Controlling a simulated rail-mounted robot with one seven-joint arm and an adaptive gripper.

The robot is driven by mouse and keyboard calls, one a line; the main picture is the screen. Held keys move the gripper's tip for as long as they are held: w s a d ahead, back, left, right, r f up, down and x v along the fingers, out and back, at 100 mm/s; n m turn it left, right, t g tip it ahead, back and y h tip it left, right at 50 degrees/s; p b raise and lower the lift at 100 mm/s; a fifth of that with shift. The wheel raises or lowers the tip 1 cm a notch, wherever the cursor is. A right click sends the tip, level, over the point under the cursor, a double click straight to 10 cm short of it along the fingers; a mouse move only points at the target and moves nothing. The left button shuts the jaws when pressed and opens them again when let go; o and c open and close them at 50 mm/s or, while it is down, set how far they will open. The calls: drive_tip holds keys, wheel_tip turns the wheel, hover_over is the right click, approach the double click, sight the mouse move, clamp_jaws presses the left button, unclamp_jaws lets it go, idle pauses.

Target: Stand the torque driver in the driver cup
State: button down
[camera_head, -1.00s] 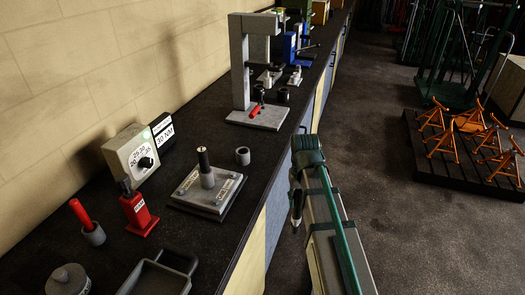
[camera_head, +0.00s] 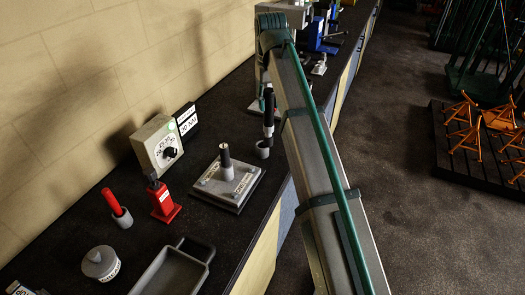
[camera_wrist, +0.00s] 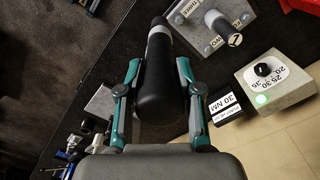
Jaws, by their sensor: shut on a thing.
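The torque driver is black with a pale collar; in the head view (camera_head: 268,128) it hangs roughly upright, its lower end at the mouth of the small grey driver cup (camera_head: 263,150). I cannot tell whether the tip is inside the cup or just above or behind it. In the wrist view my gripper (camera_wrist: 159,66) is shut on the driver's thick black handle (camera_wrist: 160,95), one teal finger on each side. The driver's far end points away from the camera, and the cup is not discernible there. In the head view my arm partly hides the gripper.
A grey plate with an upright post (camera_head: 228,185) stands left of the cup. A dial box (camera_head: 157,146), red bottle-shaped tool (camera_head: 162,200), red-handled tool in another cup (camera_head: 122,216), lidded pot (camera_head: 101,263) and tray (camera_head: 172,272) are farther left and front. A press frame stands behind.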

drive_tip(key=shift+w+a+r, duration=0.2)
drive_tip(key=shift+a+r, duration=0.2)
drive_tip(key=shift+r, duration=0.35)
drive_tip(key=shift+w+a+f+b, duration=0.1)
drive_tip(key=shift+w+b, duration=0.25)
drive_tip(key=w+a+f+b, duration=0.2)
drive_tip(key=w+f+b, duration=0.1)
drive_tip(key=w+f, duration=0.9)
drive_tip(key=shift+w+f, duration=0.25)
drive_tip(key=shift+w, duration=0.1)
drive_tip(key=shift+a+f+b, duration=0.1)
drive_tip(key=shift+f+b, duration=0.25)
drive_tip(key=shift+f, duration=0.25)
drive_tip(key=c, duration=0.8)
unclamp_jaws()
